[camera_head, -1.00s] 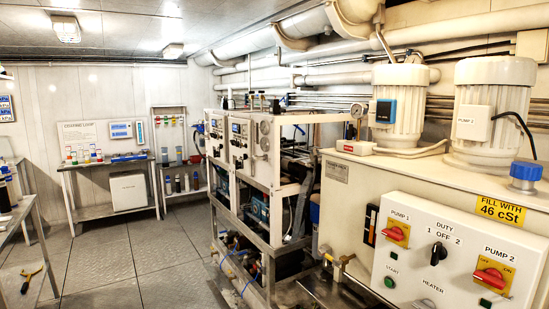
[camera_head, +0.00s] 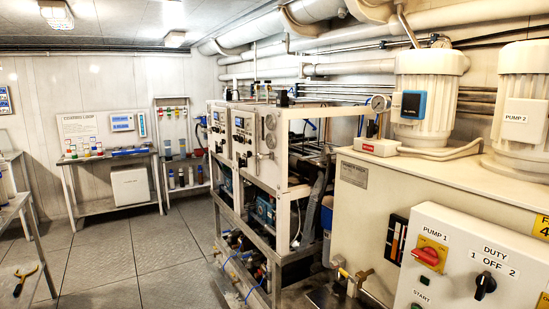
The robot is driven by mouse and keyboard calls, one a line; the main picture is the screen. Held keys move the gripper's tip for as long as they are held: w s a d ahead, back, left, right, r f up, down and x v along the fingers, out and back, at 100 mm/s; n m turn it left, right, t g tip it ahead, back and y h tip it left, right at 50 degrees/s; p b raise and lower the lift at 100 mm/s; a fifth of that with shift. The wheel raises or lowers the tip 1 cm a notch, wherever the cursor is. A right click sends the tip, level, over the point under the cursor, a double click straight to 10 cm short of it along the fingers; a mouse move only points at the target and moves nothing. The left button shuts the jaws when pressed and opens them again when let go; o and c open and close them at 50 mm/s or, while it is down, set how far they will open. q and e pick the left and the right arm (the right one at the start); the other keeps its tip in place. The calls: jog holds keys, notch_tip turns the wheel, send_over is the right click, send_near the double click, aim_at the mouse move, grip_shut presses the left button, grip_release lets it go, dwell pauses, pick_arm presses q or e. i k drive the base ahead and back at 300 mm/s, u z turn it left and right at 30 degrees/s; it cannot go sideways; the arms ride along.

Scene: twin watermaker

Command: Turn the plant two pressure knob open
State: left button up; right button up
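Two watermaker units stand side by side in a metal frame (camera_head: 262,188) in the middle of the view. The farther unit's front panel (camera_head: 217,134) and the nearer unit's front panel (camera_head: 243,140) carry small displays, dark fittings and round gauges (camera_head: 270,122). The pressure knobs are too small to tell apart from the other fittings, and I cannot read which unit is plant two. Whether any knob there is open or closed cannot be told.
A pump cabinet (camera_head: 375,215) with motors fills the right; its control box (camera_head: 455,270) has a red switch and a black selector. A bench (camera_head: 105,160) stands at the back left. Open floor (camera_head: 150,262) lies left of the frame.

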aim_at(260, 157)
jog(key=u, duration=0.5)
jog(key=i, duration=0.85)
jog(key=u, duration=0.9)
jog(key=i, duration=1.15)
jog(key=z, duration=0.55)
jog(key=i, duration=0.45)
jog(key=z, duration=0.6)
